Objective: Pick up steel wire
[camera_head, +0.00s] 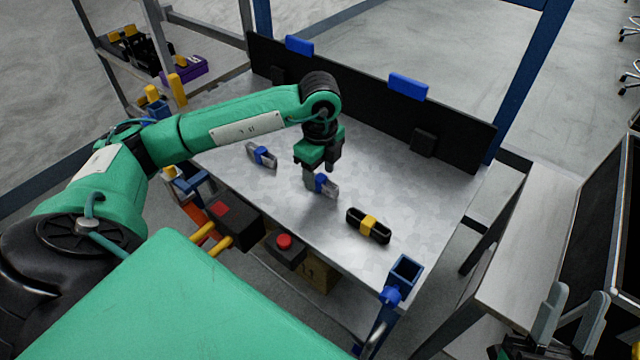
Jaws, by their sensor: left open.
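Two grey coils with blue bands, which look like steel wire, lie on the metal tabletop. One grey coil (269,161) is to the left of my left gripper. The other grey coil (332,191) lies right under and beside my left gripper (320,172), which partly hides it. My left gripper points down with its fingers apart, close to this coil; I cannot tell whether they touch it. My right gripper (570,318) is at the lower right corner, off the table, with its two grey fingers apart and nothing visible between them.
A black back panel (370,110) with blue clips edges the tabletop (440,205). A red-button box (285,248) is at the front edge. A grey side bench (525,240) stands right.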

